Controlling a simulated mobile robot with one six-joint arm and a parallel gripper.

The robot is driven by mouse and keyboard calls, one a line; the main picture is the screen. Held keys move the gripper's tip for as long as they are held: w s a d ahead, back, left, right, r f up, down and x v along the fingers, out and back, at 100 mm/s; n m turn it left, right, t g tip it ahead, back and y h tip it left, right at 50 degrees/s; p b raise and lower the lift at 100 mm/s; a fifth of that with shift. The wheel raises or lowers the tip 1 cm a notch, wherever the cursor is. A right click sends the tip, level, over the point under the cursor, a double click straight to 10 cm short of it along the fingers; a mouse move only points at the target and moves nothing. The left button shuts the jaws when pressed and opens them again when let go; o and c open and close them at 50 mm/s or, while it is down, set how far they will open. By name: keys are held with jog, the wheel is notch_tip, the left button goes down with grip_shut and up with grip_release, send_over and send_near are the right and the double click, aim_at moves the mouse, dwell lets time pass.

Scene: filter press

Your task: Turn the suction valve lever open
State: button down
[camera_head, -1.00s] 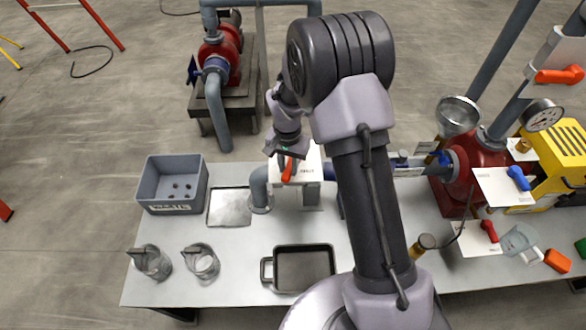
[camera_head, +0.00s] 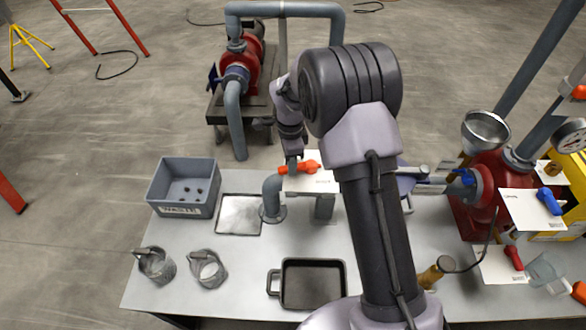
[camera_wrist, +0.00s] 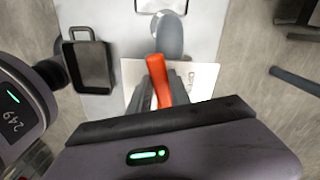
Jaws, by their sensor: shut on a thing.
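The suction valve lever (camera_head: 308,168) is orange and lies left to right across a white plate (camera_head: 318,184) above the pipe on the bench. My gripper (camera_head: 292,160) reaches down onto the lever from above and hides part of it. In the wrist view the lever (camera_wrist: 158,75) stands between the grey fingers of my gripper (camera_wrist: 164,92), which are shut on it. The lettering on the plate is too small to read.
A grey pipe elbow (camera_head: 272,197) stands left of the plate. A red pump body (camera_head: 485,190) with blue and red levers stands right.

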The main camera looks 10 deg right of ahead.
jog(key=shift+w+m+b, duration=0.2)
jog(key=shift+w+m, duration=0.25)
jog(key=shift+m, duration=0.35)
jog(key=shift+w+m+b, duration=0.15)
jog(key=shift+w+m, duration=0.25)
jog(key=shift+m, duration=0.4)
jog(key=c, duration=1.2)
grip_release()
jog(key=shift+w, duration=0.1)
notch_tip(320, 180, up, 18)
jog(key=p, duration=0.5)
jog(key=shift+f, duration=0.25)
